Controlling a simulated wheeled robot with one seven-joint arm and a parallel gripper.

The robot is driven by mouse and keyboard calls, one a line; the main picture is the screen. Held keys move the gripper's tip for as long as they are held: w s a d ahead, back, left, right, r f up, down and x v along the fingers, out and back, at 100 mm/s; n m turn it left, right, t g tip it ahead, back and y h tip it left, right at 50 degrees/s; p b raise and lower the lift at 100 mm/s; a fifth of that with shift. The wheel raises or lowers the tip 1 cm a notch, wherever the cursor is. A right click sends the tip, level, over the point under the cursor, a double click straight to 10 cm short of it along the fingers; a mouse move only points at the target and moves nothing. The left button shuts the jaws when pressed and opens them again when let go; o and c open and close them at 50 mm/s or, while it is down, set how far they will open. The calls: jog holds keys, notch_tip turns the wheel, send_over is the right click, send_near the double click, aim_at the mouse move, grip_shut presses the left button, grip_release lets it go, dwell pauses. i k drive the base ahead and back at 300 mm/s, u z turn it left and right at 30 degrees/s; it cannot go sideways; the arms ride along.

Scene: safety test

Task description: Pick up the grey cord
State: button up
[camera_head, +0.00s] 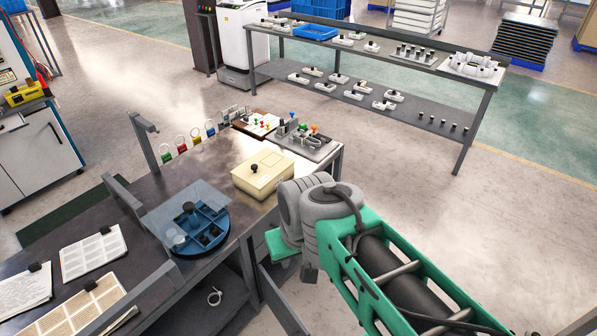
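I cannot pick out a grey cord with certainty. A small pale loop (214,297), which may be a cord, lies on the lower shelf under the dark workbench (135,190). A plate (304,143) at the bench's far right end carries small parts and thin loops, too small to make out. My green and grey arm reaches in from the lower right and ends beside the bench's right edge. My gripper's fingers do not show, so I cannot see whether they hold anything.
A cream box (263,173) and a round blue divided tray (190,228) under a clear lid stand on the bench, close to my arm. Papers (92,252) lie at the near left. A long two-level rack (375,52) stands behind. The floor on the right is clear.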

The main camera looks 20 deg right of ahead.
aim_at(308, 141)
jog(key=k, duration=0.5)
jog(key=z, duration=1.25)
jog(key=i, duration=5.8)
jog(key=z, duration=4.05)
